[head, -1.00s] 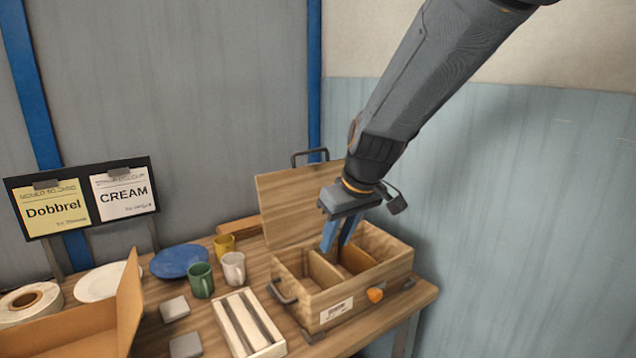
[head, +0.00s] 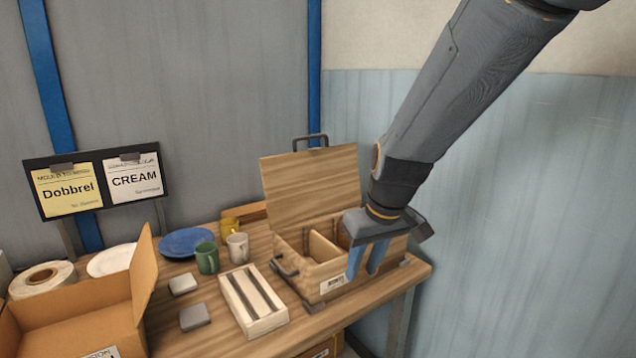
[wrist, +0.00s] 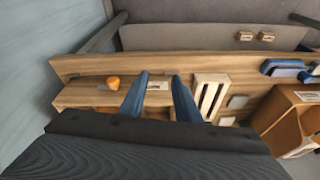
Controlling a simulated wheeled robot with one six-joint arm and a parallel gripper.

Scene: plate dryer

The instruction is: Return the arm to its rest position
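My gripper (head: 363,275) hangs at the end of my arm, in front of the wooden box's front wall in the head view. Its two blue fingers are apart with nothing between them. They also show spread and empty in the wrist view (wrist: 158,78). The wooden box (head: 320,277) stands at the right end of the table with its lid (head: 310,185) raised. My gripper and wrist hide the right part of the box. An orange piece (wrist: 112,83) shows left of the fingers in the wrist view.
Left of the box are a white slatted rack (head: 239,304), a green mug (head: 207,258), a white mug (head: 237,248), a yellow mug (head: 229,226) and a blue plate (head: 185,242). A cardboard box (head: 80,312) stands front left. A blue wall (head: 530,220) is at right.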

